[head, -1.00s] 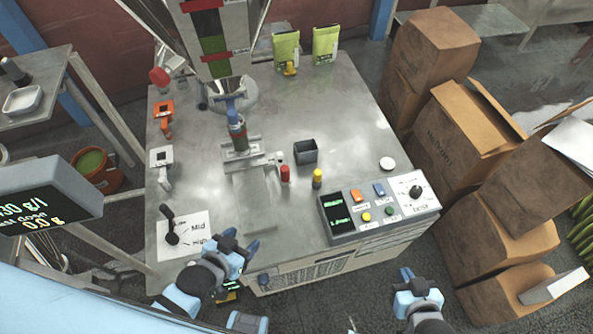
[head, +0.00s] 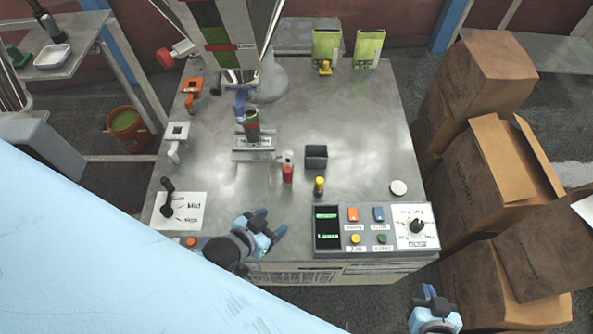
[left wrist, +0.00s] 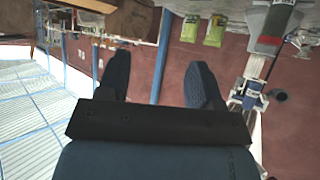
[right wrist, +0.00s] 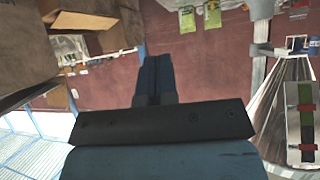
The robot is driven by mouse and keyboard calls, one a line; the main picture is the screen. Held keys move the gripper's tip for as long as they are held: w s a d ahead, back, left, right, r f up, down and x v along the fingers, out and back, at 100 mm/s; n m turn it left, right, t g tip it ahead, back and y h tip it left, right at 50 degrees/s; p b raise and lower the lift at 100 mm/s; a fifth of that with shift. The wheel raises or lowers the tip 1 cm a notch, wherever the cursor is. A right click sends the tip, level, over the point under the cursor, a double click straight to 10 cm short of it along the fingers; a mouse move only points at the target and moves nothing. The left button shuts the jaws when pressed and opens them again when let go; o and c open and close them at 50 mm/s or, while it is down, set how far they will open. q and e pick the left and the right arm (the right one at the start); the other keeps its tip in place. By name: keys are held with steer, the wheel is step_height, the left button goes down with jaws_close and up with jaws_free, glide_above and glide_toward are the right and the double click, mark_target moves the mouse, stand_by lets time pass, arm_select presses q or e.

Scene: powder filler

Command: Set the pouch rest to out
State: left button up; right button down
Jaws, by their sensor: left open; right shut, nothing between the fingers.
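The part that looks most like the pouch rest is a metal plate and bracket (head: 240,156) under the filler nozzle, near the middle of the steel table; I cannot be sure of it or its setting. A small pouch or tube with a green and red band (head: 252,126) stands there. My left gripper (head: 272,224) is open and empty above the table's front edge, between the lever card and the control panel. My right gripper (head: 430,292) is shut and empty, off the front right corner. Neither gripper touches anything.
A black lever (head: 167,198) on a white card stands front left. A red knob (head: 287,174), a yellow knob (head: 319,187) and a dark bin (head: 316,156) stand mid-table. The control panel (head: 400,211) is front right. Cardboard boxes (head: 490,170) crowd the right.

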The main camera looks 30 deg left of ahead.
arm_select(q)
steer(key=w+d+f+m+g+b, duration=0.1)
steer(key=w+f+m+g+b, duration=0.25)
steer(key=w+f+m, duration=0.35)
steer(key=m+g+y+b, duration=0.3)
steer(key=m+g+b, duration=0.5)
steer(key=m, duration=0.5)
glide_above(288, 174)
steer(key=b, duration=0.1)
steer(key=shift+w+t, duration=0.45)
steer(key=shift+m, duration=0.3)
steer(key=f, duration=0.4)
steer(key=f+b, duration=0.1)
steer(key=f, duration=0.3)
steer(key=f+b, duration=0.1)
steer(key=f, duration=0.4)
steer(key=shift+w+a, duration=0.15)
steer(key=shift+a, duration=0.25)
arm_select(e)
step_height(288, 174, down, 13)
steer(key=a, duration=0.1)
steer(key=shift+w+m, duration=0.25)
steer(key=shift+m, duration=0.05)
steer(key=shift+f, duration=0.1)
